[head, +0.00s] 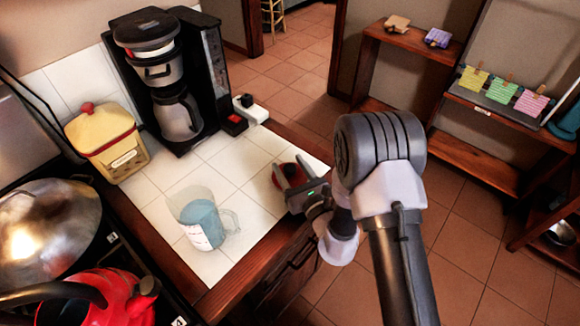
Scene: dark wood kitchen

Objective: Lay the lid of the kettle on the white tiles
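The red kettle (112,298) stands at the bottom left, cut off by the picture edge, with a dark arched handle. A small round red piece that looks like the kettle's lid (277,180) is at my gripper (292,170), over the right part of the white tiles (235,165). My gripper's two fingers are apart, with red showing between and beside them. They partly hide the piece. I cannot tell whether they grip it or whether it touches the tiles.
A measuring cup (203,222) with blue contents stands on the tiles. A coffee maker (165,80) and a yellow canister (108,142) with a red-knobbed lid stand behind. A large metal lid (48,228) is at left. Bare tiles lie around the cup.

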